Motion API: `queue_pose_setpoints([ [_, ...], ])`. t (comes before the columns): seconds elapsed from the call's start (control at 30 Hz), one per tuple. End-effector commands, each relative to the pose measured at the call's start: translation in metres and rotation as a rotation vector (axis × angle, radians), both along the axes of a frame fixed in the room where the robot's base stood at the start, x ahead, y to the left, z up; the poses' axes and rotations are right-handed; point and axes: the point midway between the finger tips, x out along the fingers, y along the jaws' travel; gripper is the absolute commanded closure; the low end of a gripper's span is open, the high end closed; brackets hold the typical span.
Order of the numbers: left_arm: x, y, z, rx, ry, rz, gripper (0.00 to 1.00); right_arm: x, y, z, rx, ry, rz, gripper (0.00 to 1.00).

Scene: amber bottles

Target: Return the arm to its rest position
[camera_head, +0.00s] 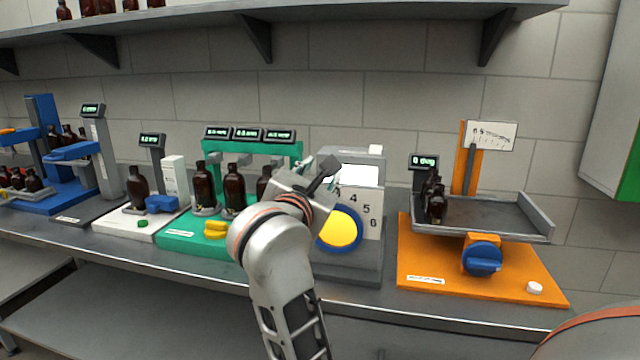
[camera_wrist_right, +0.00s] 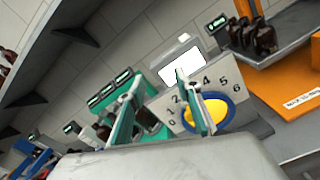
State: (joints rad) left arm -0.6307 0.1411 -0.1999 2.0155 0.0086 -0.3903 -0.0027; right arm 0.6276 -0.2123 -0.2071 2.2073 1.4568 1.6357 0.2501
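My right gripper (camera_head: 318,168) is raised in front of the grey dial station in the head view. In the right wrist view its two fingers stand apart with nothing between them, so the gripper (camera_wrist_right: 158,85) is open and empty. The white numbered panel (camera_head: 369,205) with its yellow and blue round dial is just behind it. The panel (camera_wrist_right: 232,80) also shows close beyond the fingers in the right wrist view. My left gripper is not in view.
A teal station (camera_head: 180,240) with amber bottles (camera_head: 234,188) stands left of the arm. An orange station (camera_head: 420,262) with a grey tray (camera_head: 500,212) and dark bottles is at right. A shelf (camera_head: 200,15) runs above. Open space lies in front of the bench (camera_head: 375,302).

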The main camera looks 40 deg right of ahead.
Motion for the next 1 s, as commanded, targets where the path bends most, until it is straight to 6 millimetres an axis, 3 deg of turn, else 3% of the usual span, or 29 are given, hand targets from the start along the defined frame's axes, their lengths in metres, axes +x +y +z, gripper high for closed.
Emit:
queue_pose_setpoints([
  [0.43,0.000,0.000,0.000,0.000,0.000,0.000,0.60,0.000,0.000,-0.001,-0.002,0.001,-0.001,0.66],
  [0.57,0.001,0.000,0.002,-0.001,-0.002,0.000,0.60,-0.006,-0.008,-0.004,-0.077,0.037,-0.045,0.66],
  [0.67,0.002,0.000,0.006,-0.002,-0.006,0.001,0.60,-0.021,-0.020,-0.008,-0.264,0.121,-0.140,0.66],
  [0.77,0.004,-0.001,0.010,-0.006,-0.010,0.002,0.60,-0.037,-0.023,-0.009,-0.566,0.260,-0.256,0.66],
  [0.87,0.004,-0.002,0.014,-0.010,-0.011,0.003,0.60,-0.046,-0.004,-0.013,-0.918,0.418,-0.343,0.66],
  [1.0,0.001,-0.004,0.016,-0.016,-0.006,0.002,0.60,-0.041,0.049,-0.044,-1.438,0.638,-0.392,0.66],
])
